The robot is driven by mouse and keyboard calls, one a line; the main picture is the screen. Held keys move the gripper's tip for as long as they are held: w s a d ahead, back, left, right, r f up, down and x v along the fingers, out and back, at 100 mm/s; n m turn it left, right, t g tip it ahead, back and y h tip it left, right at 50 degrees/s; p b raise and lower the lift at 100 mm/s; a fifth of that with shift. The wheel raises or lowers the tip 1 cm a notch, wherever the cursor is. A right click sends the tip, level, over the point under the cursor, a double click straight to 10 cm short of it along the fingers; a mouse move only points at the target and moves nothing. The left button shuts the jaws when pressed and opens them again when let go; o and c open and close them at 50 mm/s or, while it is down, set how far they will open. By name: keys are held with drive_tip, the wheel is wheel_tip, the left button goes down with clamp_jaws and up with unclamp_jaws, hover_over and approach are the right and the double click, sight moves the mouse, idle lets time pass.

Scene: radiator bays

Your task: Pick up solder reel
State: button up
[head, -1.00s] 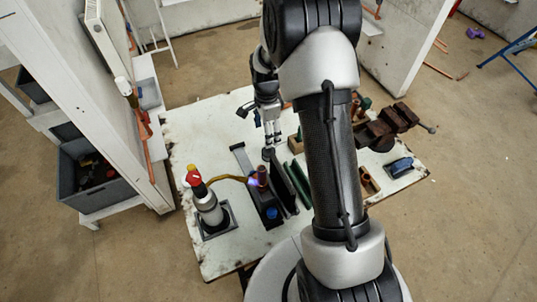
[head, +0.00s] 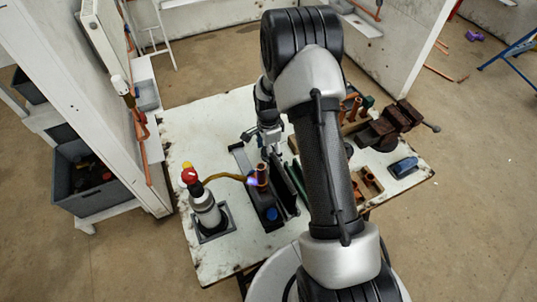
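My gripper (head: 269,152) points down low over the white worktable (head: 205,125), behind the torch stand and the dark upright plates. Its fingertips are small and partly hidden, so I cannot tell whether they are open or shut. I cannot make out the solder reel clearly. A small grey round thing showed under the gripper earlier, and that spot is now covered by the gripper.
A lit gas torch (head: 203,200) stands at the front left, its flame beside a copper pipe piece (head: 262,174). Dark upright plates (head: 285,185) stand close in front of the gripper. A brown vise (head: 392,125) and a blue block (head: 403,167) are at the right.

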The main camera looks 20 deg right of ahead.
drive_tip(key=shift+r, duration=0.1)
drive_tip(key=c, duration=1.4)
